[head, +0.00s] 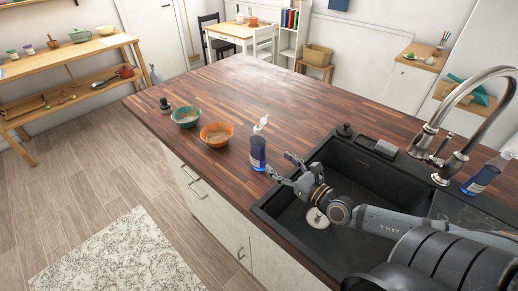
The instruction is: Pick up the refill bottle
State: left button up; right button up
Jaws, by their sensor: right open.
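A clear bottle of blue liquid with a white pump top (258,150) stands upright on the wooden counter, just left of the sink. A similar blue bottle (483,178) stands at the right, behind the sink; I cannot tell from labels which is the refill bottle. My right gripper (277,164) is open and empty, reaching over the sink's left edge. Its fingertips point at the left bottle, close to its right side, with a small gap seeming to remain. My left gripper is not in view.
The black sink (334,152) with its tall metal faucet (443,120) lies under my right arm. A green bowl (186,117), an orange bowl (217,134) and a small dark object (164,104) stand left of the bottle. The counter behind is clear.

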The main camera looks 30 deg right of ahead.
aim_at(264, 152)
jog(key=shift+w+a+r+b, duration=0.2)
jog(key=shift+w+a+b, duration=0.1)
jog(key=shift+w, duration=0.2)
jog(key=shift+w+a+r+b, duration=0.15)
jog(key=shift+w+a+b, duration=0.1)
jog(key=shift+w, duration=0.2)
jog(key=shift+x, duration=1.15)
jog(key=shift+w+f, duration=0.15)
jog(key=shift+w, duration=0.35)
jog(key=x, duration=0.3)
jog(key=b+x, duration=0.1)
jog(key=x, duration=0.1)
jog(key=shift+a, duration=0.25)
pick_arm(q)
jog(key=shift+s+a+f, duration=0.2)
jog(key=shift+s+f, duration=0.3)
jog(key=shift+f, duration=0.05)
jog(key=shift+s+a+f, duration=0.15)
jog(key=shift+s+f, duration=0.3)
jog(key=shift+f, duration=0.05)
pick_arm(e)
jog(key=shift+s, duration=0.2)
jog(key=shift+c, duration=0.3)
jog(key=shift+c, duration=1.2)
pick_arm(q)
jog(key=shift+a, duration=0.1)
pick_arm(e)
jog(key=shift+r, duration=0.25)
grip_shut()
